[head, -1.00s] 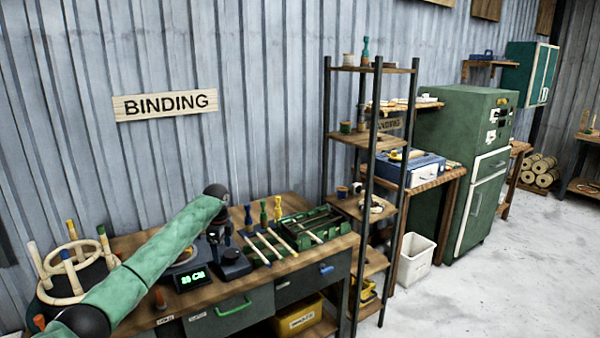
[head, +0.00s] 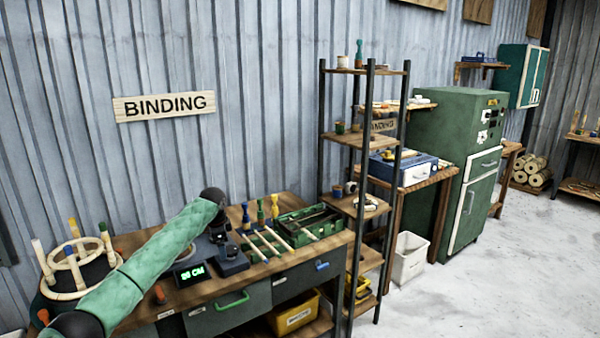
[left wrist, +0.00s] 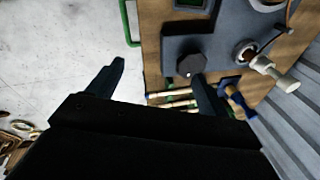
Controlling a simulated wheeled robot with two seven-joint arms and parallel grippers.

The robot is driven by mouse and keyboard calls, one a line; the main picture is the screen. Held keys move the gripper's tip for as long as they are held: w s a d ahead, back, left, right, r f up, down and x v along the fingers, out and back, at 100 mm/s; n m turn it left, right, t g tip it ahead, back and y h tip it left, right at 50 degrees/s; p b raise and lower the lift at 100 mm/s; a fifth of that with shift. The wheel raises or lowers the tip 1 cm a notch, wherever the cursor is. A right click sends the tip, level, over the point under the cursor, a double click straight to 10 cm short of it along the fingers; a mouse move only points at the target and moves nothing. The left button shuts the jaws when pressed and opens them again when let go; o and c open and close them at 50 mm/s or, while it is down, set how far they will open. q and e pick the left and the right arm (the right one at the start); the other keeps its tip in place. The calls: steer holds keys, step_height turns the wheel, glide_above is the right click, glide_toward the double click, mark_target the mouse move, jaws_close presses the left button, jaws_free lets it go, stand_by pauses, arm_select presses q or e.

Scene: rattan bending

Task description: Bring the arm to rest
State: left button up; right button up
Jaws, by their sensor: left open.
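My left arm's green-sleeved link (head: 150,260) reaches in from the left across the workbench (head: 345,240) in the head view. Its wrist hangs near the dark device on the bench, and the fingertips are hard to make out there. In the left wrist view my left gripper (left wrist: 156,82) has its two dark fingers spread wide, with nothing between them. Beyond the fingers lie the pale floor, the bench edge and a grey device with a black knob (left wrist: 191,65). My right gripper is in neither view.
A stand with upright handled sticks (head: 75,265) is at the bench's left. A display (head: 190,273) glows green. Several handled tools (head: 265,240) and a green tray (head: 308,224) lie to the right. A tall shelf (head: 365,140) stands beside the bench; the floor at right is open.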

arm_select(q)
steer(key=w+d+r+n+t, duration=0.4)
steer(key=w+r+n+t, duration=0.25)
steer(key=r, duration=0.35)
steer(key=s+d+f+n, duration=0.1)
steer(key=s+f, duration=1)
steer(key=f, duration=0.4)
steer(key=s+d+f+n+g, duration=0.1)
steer(key=s+d+f+n, duration=0.1)
steer(key=s+f, duration=1)
steer(key=s+d+f+n, duration=0.1)
steer(key=s+f, duration=0.8)
steer(key=f, duration=0.8)
steer(key=s+f+g, duration=0.2)
steer(key=s+f, duration=0.6)
steer(key=s, duration=0.7)
steer(key=s+d+f+n+g, duration=0.1)
steer(key=s+f, duration=0.7)
steer(key=s, duration=0.8)
steer(key=s+f+g, duration=0.3)
steer(key=s+f, duration=0.6)
steer(key=s, duration=0.6)
steer(key=shift+s+d+g+h, duration=0.3)
steer(key=shift+d+g+h, duration=0.05)
steer(key=shift+h, duration=0.05)
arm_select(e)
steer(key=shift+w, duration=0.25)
